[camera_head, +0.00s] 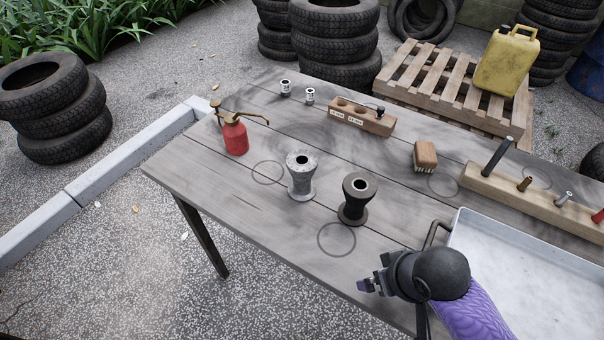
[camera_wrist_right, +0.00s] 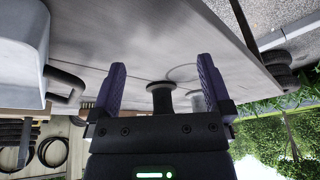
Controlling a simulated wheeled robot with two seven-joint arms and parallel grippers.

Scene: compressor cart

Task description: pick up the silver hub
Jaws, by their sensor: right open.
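The silver hub (camera_head: 301,178), a spool shape with a dark hole in its top, stands upright on the wooden table. A dark brown hub (camera_head: 356,201) of similar shape stands upright just right of it and nearer. My right gripper (camera_head: 367,285) is open and empty near the table's front edge, below the dark hub in the picture. In the right wrist view, which is upside down, the dark hub (camera_wrist_right: 162,94) shows between my open fingers (camera_wrist_right: 161,68). The silver hub (camera_wrist_right: 197,101) is partly hidden behind the right-hand finger there. My left gripper is out of view.
A metal tray (camera_head: 462,226) lies close right of my right gripper. A red oil can (camera_head: 235,137), a wooden block (camera_head: 377,124), a brush (camera_head: 425,157) and a tool rack (camera_head: 540,209) stand on the table (camera_head: 225,198). Free tabletop lies left of the silver hub.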

